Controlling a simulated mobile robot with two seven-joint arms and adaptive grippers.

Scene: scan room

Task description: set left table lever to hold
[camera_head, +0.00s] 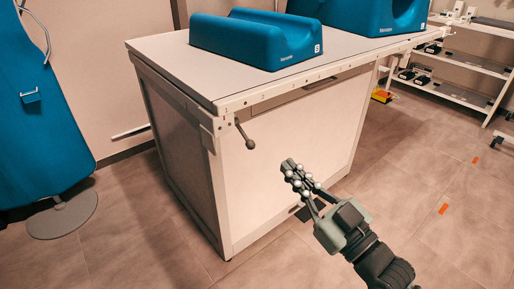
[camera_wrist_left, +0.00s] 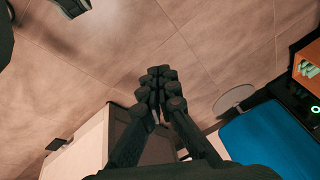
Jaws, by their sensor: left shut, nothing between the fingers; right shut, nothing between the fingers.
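The lever (camera_head: 244,134) is a dark handle with a knob end on the near corner of the grey-white table (camera_head: 170,60). It slants down and to the right from a small plate with a red mark. The plate's lettering is too small to read. My right gripper (camera_head: 290,166) is shut and empty, below and to the right of the lever and apart from it, in front of the table's front panel. My left gripper (camera_wrist_left: 160,78) is seen only in the left wrist view. It is shut and empty above the floor, with a pale cabinet-like body below it.
Blue padded supports (camera_head: 258,40) lie on the table top. A tall blue panel (camera_head: 38,110) on a round base stands at the left. White shelves (camera_head: 455,85) and a yellow item (camera_head: 382,96) are at the right. Floor at the right is mostly clear.

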